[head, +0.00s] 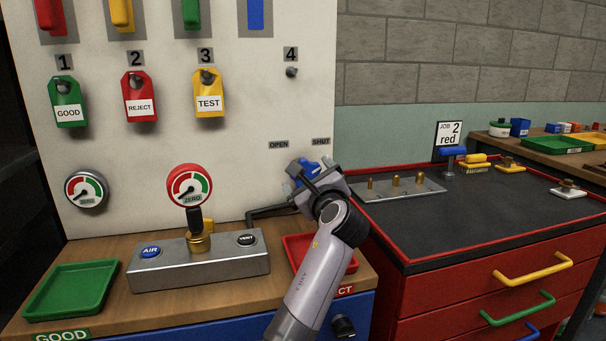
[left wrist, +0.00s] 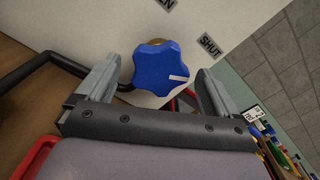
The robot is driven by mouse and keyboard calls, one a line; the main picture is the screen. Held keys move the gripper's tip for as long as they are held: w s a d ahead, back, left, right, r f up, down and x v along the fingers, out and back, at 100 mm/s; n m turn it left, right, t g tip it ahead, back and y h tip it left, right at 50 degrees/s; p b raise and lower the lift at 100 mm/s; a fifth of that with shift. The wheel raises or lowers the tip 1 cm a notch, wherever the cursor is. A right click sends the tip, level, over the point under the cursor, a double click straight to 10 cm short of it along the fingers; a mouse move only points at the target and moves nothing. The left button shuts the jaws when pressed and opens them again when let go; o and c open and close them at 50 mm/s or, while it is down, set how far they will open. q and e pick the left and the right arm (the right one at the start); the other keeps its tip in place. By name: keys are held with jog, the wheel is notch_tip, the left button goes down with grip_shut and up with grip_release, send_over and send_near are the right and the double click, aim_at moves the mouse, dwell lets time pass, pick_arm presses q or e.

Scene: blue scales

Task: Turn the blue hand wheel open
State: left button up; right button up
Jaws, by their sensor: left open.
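The blue hand wheel (head: 306,169) is on the white panel below the OPEN label (head: 278,144) and the SHUT label (head: 321,141). My left gripper (head: 309,174) is in front of it and partly hides it in the head view. In the left wrist view the lobed blue wheel (left wrist: 158,65) lies between the two spread fingers of the left gripper (left wrist: 157,70), with gaps on both sides. A white mark on the wheel points right in that view, on the side of the SHUT label (left wrist: 209,46). My right gripper is not in view.
A dark pipe (head: 262,213) runs from near the wheel to the grey air block (head: 200,266). A red tray (head: 296,245) lies below my left gripper, partly hidden by the arm. A green tray (head: 72,288) is at left. A red-edged bench (head: 480,220) stands at right.

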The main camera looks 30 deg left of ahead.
aim_at(306, 174)
pick_arm(q)
jog(key=shift+x, duration=2.25)
jog(key=c, duration=1)
